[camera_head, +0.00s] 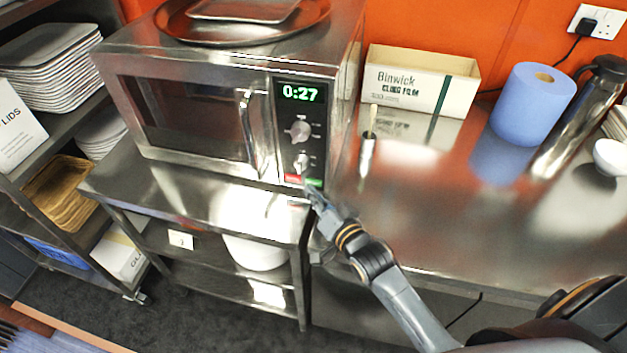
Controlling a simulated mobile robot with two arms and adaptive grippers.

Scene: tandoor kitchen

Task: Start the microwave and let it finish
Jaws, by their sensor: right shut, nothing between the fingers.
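The microwave (190,125) is a steel box on a steel stand at the upper left. Its door is shut, with a vertical handle (250,135) on the right side of the door. The lit display (300,93) reads 0:27 in green. Below it are two knobs (299,131), then a red button (292,179) and a green button (314,183) at the bottom. My right gripper (312,192) is shut and empty, its tips just below the green button; I cannot tell whether they touch it. My left gripper is not in view.
A round tray (240,32) lies on top of the microwave. Right on the steel counter (440,190) stand a cling film box (420,80), a blue paper roll (533,103), a steel flask (580,110) and a brush (368,150). The counter's middle is clear. Shelves with plates (45,65) stand left.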

